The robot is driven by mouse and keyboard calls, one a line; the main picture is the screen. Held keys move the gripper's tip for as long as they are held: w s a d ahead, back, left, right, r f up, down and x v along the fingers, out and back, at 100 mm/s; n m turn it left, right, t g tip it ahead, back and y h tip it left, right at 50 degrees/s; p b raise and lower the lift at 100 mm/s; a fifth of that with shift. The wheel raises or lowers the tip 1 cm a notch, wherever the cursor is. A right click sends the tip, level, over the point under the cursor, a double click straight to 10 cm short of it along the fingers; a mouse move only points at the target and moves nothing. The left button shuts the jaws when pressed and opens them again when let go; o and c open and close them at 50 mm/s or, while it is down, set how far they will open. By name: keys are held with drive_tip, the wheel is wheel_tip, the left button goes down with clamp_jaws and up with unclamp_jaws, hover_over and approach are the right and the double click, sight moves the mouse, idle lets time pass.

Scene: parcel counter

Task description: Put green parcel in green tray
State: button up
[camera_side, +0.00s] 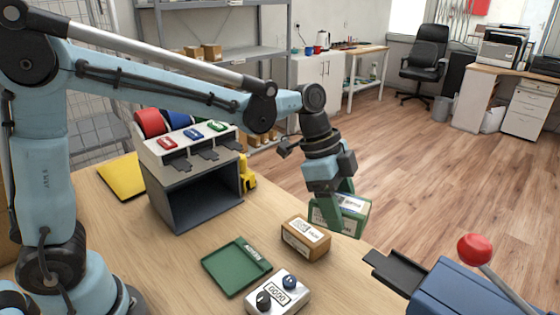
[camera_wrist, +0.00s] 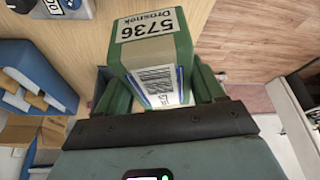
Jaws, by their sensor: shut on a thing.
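The green parcel (camera_side: 352,216) has white labels and is between the fingers of my gripper (camera_side: 335,212). In the side view it appears held up near the table's far right edge, behind the brown parcel. In the wrist view the green parcel (camera_wrist: 150,42) shows its "5736" label, and the fingers of my gripper (camera_wrist: 160,95) press on its two sides. The green tray (camera_side: 217,271) lies flat on the table, to the left of my gripper, and looks empty. I do not see the tray in the wrist view.
A brown parcel (camera_side: 306,239) stands between the tray and my gripper. A white box with knobs (camera_side: 277,295) sits in front of the tray. A blue device with a red-knobbed lever (camera_side: 474,249) is at the right. A dispenser with coloured rolls (camera_side: 190,165) stands behind the tray.

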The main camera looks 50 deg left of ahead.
drive_tip(key=s+a+r+n+t+y, duration=0.2)
drive_tip(key=s+a+n, duration=0.2)
drive_tip(key=a+n, duration=0.35)
drive_tip(key=s+a+r+n+t+y, duration=0.1)
drive_tip(key=s+a+r+n+y, duration=0.2)
drive_tip(key=a+n, duration=0.45)
drive_tip(key=s+d+f+n+g+y, duration=0.2)
drive_tip(key=s+d+f+n, duration=0.1)
drive_tip(key=s+d+n, duration=0.45)
drive_tip(key=s+d+f+n+g+y, duration=0.2)
drive_tip(key=s+d+f+n, duration=0.15)
drive_tip(key=s+n, duration=0.55)
hover_over(228, 263)
drive_tip(key=d, duration=0.2)
drive_tip(key=shift+n, duration=0.45)
wheel_tip(228, 263, down, 6)
drive_tip(key=shift+a+f, duration=0.1)
drive_tip(key=shift+a, duration=0.05)
drive_tip(key=shift+f, duration=2)
drive_tip(key=shift+f, duration=0.1)
drive_tip(key=o, duration=1.2)
